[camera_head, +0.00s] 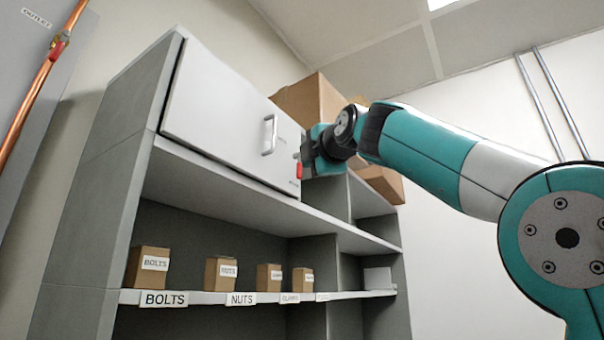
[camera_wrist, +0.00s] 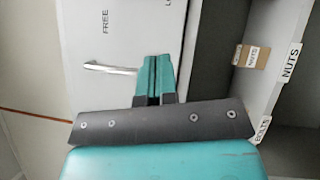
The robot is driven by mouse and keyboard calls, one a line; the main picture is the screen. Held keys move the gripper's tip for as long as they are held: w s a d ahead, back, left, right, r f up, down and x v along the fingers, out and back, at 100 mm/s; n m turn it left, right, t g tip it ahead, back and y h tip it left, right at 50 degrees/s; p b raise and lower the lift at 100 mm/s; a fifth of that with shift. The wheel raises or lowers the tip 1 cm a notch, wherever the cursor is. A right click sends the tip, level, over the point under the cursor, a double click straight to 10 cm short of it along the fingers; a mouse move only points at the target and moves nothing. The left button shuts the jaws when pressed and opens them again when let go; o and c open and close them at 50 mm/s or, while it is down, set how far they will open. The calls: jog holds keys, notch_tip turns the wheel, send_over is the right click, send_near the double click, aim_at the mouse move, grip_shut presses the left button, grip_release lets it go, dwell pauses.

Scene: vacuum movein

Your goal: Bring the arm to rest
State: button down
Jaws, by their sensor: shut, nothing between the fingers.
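My arm (camera_head: 430,148) reaches in from the right toward the upper cabinet. My gripper (camera_head: 303,160) is beside the right end of the white cabinet door (camera_head: 220,115), right of its handle (camera_head: 269,135). In the wrist view my gripper's teal fingers (camera_wrist: 154,72) are together and empty. They overlap the door (camera_wrist: 110,30) in that view, and the handle (camera_wrist: 108,69) lies to their left. I cannot tell whether the fingertips touch the door. A dark gap shows along the door's left edge.
Cardboard boxes (camera_head: 305,100) sit on top of the shelf unit (camera_head: 100,170). Small labelled boxes, with bolts (camera_head: 148,270) and nuts (camera_head: 220,274) among them, stand on a lower shelf. A copper pipe (camera_head: 38,85) runs at the far left. The wall at right is bare except for thin pipes (camera_head: 550,105).

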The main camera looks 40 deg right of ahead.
jog(key=shift+s+a+f, duration=0.1)
jog(key=shift+s, duration=0.3)
jog(key=w+a+f+m+g+y+p, duration=0.15)
jog(key=a+f+g+y, duration=0.4)
jog(key=f, duration=0.85)
jog(key=w+a+f+m+g+y+p, duration=0.1)
jog(key=a+f+m+g+y, duration=0.15)
jog(key=a+f, duration=0.8)
jog(key=s+a+f+m+g, duration=0.2)
jog(key=s+f+g, duration=0.1)
jog(key=s+f, duration=0.5)
jog(key=s+a+f+m+g+p, duration=0.1)
jog(key=s+f+g, duration=0.3)
jog(key=s+f, duration=0.4)
jog(key=s+a+f+m+g+p, duration=0.1)
jog(key=s+a+f+m+g, duration=0.2)
jog(key=s+f, duration=0.5)
notch_tip(320, 180, down, 4)
jog(key=shift+a+r+m+g+y, duration=0.1)
jog(key=shift+a+m+g+y, duration=0.15)
jog(key=shift+g, duration=0.25)
